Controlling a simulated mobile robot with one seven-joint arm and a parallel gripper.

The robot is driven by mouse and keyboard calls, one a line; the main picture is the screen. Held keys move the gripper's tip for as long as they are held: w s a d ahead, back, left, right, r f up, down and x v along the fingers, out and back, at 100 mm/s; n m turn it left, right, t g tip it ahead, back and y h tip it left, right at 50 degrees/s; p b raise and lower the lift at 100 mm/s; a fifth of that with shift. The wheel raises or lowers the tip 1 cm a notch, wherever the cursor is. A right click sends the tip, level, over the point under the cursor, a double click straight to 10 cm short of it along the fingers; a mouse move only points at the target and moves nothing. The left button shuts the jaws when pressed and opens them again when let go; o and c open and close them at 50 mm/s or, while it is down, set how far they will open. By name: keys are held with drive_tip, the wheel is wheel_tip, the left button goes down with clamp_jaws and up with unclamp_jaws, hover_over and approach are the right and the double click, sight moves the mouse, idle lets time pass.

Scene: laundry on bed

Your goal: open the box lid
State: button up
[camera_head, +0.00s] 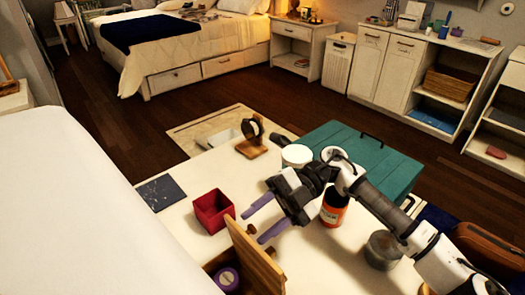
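A wooden box (213,268) sits at the bottom of the head view, partly cut off by the frame edge. Its wooden lid (255,262) stands raised and tilted, and the inside shows. A purple-topped round item (227,278) is inside. My gripper (252,229) has two purple fingers spread apart with nothing seen between them. Its fingertips point left, close to the lid's upper edge in the picture. I cannot tell whether they touch the lid.
A red open box (213,210) stands left of my gripper on the white table (180,218). An orange-labelled bottle (334,205), white container (296,156), glass jar (382,250) and wooden stand (251,147) are around my arm. A teal chest (350,150) stands behind.

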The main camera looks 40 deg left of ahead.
drive_tip(key=w+d+r+b, duration=0.1)
drive_tip(key=w+b, duration=0.1)
drive_tip(key=w, duration=1.1)
drive_tip(key=shift+w+r+b, duration=0.3)
drive_tip(key=shift+w+r, duration=0.05)
